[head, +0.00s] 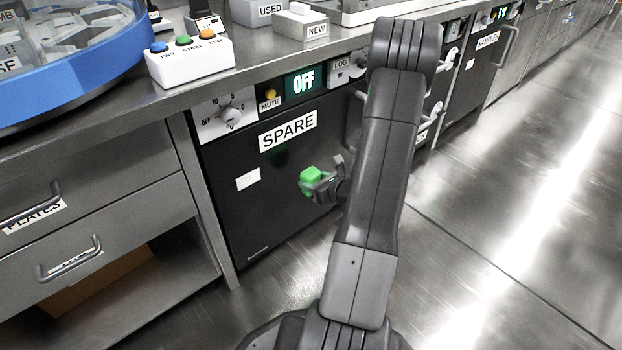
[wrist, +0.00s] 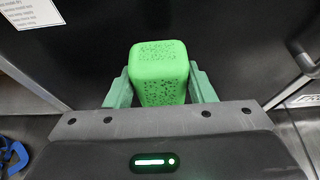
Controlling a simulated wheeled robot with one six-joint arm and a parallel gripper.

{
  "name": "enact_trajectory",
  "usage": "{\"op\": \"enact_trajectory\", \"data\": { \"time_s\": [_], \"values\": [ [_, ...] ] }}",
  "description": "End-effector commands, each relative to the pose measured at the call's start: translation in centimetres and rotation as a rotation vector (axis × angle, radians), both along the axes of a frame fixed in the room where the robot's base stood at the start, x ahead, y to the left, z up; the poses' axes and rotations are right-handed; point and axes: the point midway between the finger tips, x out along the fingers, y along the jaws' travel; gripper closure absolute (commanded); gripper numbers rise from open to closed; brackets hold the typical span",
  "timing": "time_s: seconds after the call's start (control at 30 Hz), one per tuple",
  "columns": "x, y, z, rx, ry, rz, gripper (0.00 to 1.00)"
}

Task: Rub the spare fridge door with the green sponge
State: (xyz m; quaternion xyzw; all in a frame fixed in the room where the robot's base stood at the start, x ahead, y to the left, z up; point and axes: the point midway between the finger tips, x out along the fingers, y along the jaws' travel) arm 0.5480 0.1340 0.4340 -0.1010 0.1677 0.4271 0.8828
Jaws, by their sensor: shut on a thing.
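The spare fridge door (head: 275,160) is a dark panel under the counter with a "SPARE" label (head: 287,131) and a small white sticker. My gripper (head: 325,185) is in front of the door, right of its middle, shut on the green sponge (head: 311,175). In the wrist view the sponge (wrist: 160,72) sits between the two fingers (wrist: 160,90), and the dark door (wrist: 90,40) fills the background behind it. I cannot tell whether the sponge touches the door. My arm hides the door's right edge and part of its handle (head: 354,118).
Above the door are a dial (head: 230,115), a yellow mute button (head: 270,95) and an "OFF" display (head: 303,83). Drawers with handles (head: 70,259) stand at left. A button box (head: 190,62) and blue-rimmed round container (head: 75,95) stand on the counter. The floor at right is clear.

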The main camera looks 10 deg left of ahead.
Motion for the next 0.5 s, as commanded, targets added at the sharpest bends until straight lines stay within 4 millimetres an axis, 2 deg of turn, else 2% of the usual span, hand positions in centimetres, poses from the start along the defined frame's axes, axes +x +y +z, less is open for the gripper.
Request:
{"op": "enact_trajectory", "data": {
  "time_s": [0.27,0.5],
  "values": [
    [-0.2,-0.3,0.0,0.001,0.001,0.000,0.69],
    [-1.5,-1.9,0.0,-0.001,0.001,-0.002,0.69]
  ]
}}
